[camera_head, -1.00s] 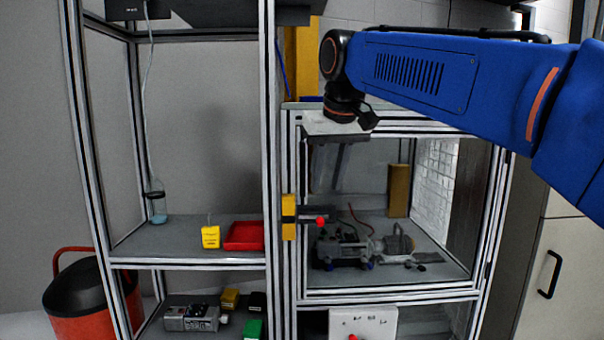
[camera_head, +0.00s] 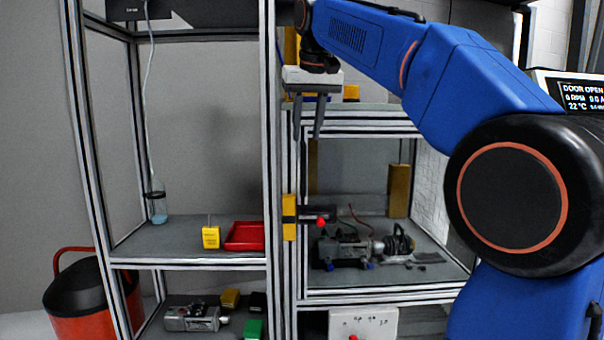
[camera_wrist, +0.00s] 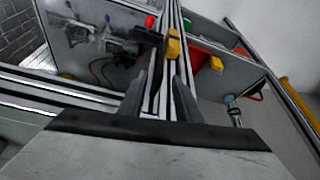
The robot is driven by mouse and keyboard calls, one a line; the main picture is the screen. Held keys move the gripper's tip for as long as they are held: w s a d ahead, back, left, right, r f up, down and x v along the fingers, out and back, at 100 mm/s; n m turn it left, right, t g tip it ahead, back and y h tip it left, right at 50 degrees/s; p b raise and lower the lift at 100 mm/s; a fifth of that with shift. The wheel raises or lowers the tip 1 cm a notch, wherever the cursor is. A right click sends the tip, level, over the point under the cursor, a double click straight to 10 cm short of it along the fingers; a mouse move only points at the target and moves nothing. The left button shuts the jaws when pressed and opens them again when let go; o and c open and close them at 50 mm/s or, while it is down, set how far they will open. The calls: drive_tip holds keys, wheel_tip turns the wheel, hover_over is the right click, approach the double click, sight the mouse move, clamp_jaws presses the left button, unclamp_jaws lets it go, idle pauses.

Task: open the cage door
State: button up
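The cage door is a clear panel in an aluminium frame (camera_head: 385,294) on the right-hand cage. It appears to lie in the cage front, but I cannot tell whether it is fully shut. At its left edge are a yellow block (camera_head: 289,217) and a dark bar with a red knob (camera_head: 320,222). The yellow block (camera_wrist: 173,45) and red knob (camera_wrist: 150,21) also show in the wrist view. My gripper (camera_head: 307,134) points down above them, at the cage's upper left corner. Its fingers (camera_wrist: 159,98) are apart and hold nothing. My arm hides the door's upper right.
Inside the cage stands a motor assembly (camera_head: 345,247). The left shelf holds a yellow box (camera_head: 210,237), a red tray (camera_head: 245,236) and a bottle (camera_head: 158,207). An upright post (camera_head: 270,160) stands close left of my gripper. A screen (camera_head: 581,97) reads "DOOR OPEN".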

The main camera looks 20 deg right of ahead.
sight(302, 172)
drive_tip(key=x, duration=1.3)
drive_tip(key=shift+f, duration=0.25)
clamp_jaws()
